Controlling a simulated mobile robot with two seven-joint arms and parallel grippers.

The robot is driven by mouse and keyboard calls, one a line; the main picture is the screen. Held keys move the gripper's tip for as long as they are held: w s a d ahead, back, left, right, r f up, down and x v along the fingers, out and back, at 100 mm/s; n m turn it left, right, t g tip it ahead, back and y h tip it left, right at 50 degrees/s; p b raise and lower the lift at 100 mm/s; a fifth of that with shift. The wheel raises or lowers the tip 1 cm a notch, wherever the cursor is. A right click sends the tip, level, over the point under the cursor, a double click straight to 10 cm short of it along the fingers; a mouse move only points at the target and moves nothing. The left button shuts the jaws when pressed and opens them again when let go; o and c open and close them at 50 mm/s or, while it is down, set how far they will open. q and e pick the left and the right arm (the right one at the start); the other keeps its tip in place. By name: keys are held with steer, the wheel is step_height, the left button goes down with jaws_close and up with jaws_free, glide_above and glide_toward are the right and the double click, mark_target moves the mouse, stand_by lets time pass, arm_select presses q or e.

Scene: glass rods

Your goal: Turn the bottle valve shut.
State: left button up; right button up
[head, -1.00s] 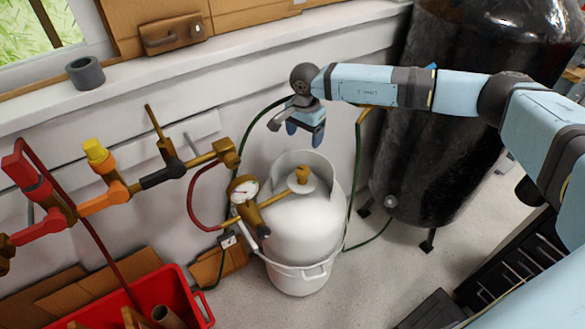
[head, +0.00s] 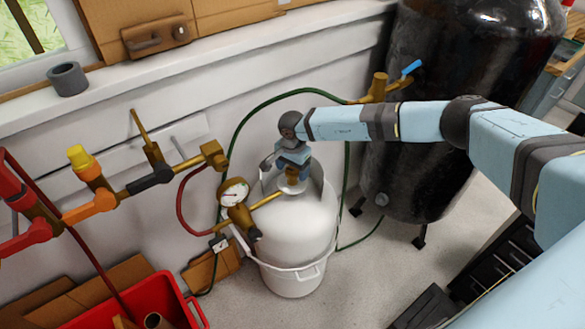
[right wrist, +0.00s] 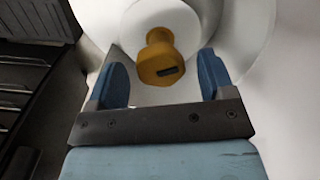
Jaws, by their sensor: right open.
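The white gas bottle (head: 297,225) stands upright on the floor by the wall. Its brass valve (head: 292,174) sits on top, inside the white collar, and is partly hidden by my right gripper (head: 288,166) in the head view. In the right wrist view, the valve (right wrist: 163,58) shows clearly as a brass knob with a dark slot. My right gripper (right wrist: 163,82) is open, with one blue finger on each side of the knob's near end. I see a gap between each finger and the knob. My left gripper is not in view.
A pressure gauge (head: 233,192) and brass pipe join the bottle's left side. A green hose (head: 262,104) loops behind it. A large black tank (head: 425,140) stands to the right. A red crate (head: 165,290) is at the lower left.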

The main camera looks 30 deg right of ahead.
steer(key=c, duration=0.9)
steer(key=shift+c, duration=0.2)
